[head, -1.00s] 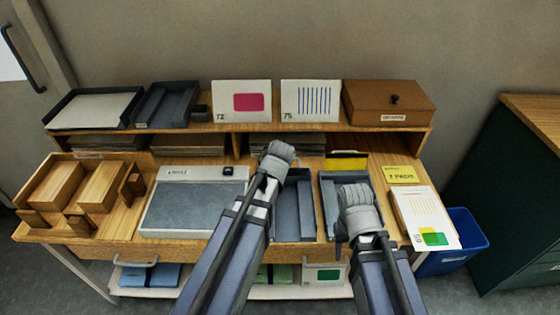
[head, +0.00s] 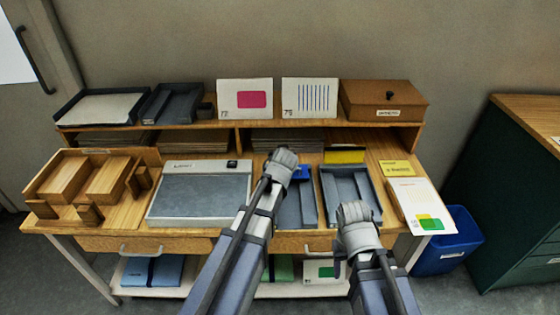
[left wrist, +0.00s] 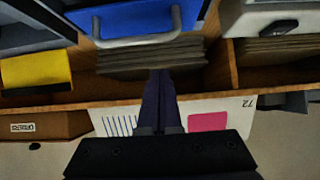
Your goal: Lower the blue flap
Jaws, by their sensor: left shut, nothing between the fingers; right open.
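The blue flap (left wrist: 135,18) shows at the top of the left wrist view, with a grey bar handle (left wrist: 138,42) along its near side. In the head view only a small blue part of the flap (head: 301,172) shows, at the back of the left grey tray (head: 300,206), beside my left gripper. My left gripper (left wrist: 160,74) is shut and empty, its fingertips close to the handle in the picture; I cannot tell if they touch. In the head view my left arm hides much of the flap. My right gripper (head: 352,208) is open and empty over the front of the right grey tray (head: 369,188).
A yellow flap (head: 345,155) stands behind the right tray. A grey flat-topped device (head: 200,194) and a wooden organizer (head: 122,212) are to the left. A shelf with cards (head: 245,98) and a brown box (head: 384,100) runs along the back. A blue bin (head: 450,240) stands at right.

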